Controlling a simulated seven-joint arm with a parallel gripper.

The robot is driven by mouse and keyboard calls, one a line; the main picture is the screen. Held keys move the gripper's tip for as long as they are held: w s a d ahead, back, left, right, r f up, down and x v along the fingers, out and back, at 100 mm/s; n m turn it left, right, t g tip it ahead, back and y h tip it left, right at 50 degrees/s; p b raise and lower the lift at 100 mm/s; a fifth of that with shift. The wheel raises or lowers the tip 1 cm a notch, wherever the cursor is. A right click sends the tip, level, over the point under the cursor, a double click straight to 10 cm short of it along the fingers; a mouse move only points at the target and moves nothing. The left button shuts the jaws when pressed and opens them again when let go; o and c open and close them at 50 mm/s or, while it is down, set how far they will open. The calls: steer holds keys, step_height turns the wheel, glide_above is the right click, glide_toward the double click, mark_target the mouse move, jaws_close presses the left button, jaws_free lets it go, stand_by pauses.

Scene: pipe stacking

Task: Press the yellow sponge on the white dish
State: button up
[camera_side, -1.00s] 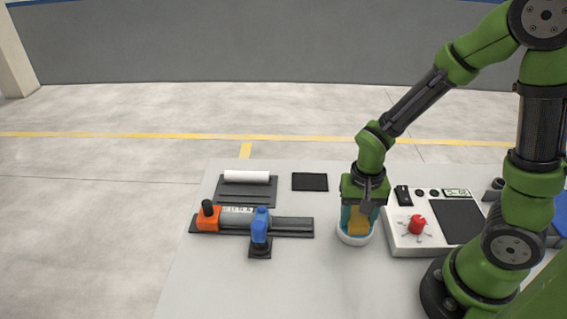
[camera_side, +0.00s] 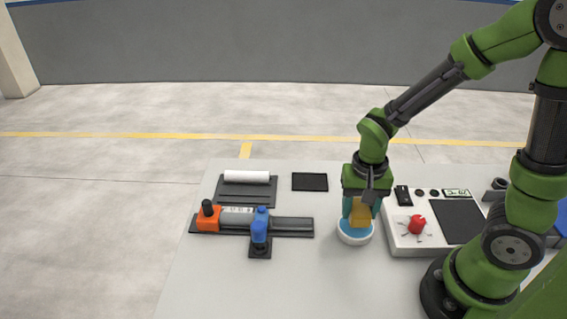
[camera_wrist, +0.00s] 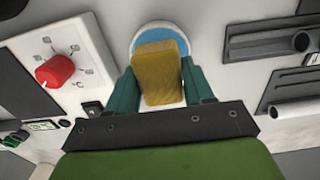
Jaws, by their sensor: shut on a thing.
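The yellow sponge (camera_side: 361,212) is a block held between the two teal fingers of my gripper (camera_side: 359,216). In the wrist view the sponge (camera_wrist: 160,72) fills the gap between the fingers (camera_wrist: 156,84). The round white dish (camera_side: 354,238) stands on the table under the gripper, with a blue inside. The sponge is over the dish, and its lower end is near the blue surface. I cannot tell whether they touch. In the wrist view the dish rim (camera_wrist: 146,29) shows behind the sponge.
A white device with a red knob (camera_side: 417,224) stands close to the right of the dish. Left are a dark rail with an orange block (camera_side: 208,217) and a blue clamp (camera_side: 260,230), a white roll (camera_side: 247,176) and a black pad (camera_side: 310,182). The table in front is clear.

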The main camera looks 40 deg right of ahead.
mark_target(360, 206)
steer(key=shift+r, duration=2.25)
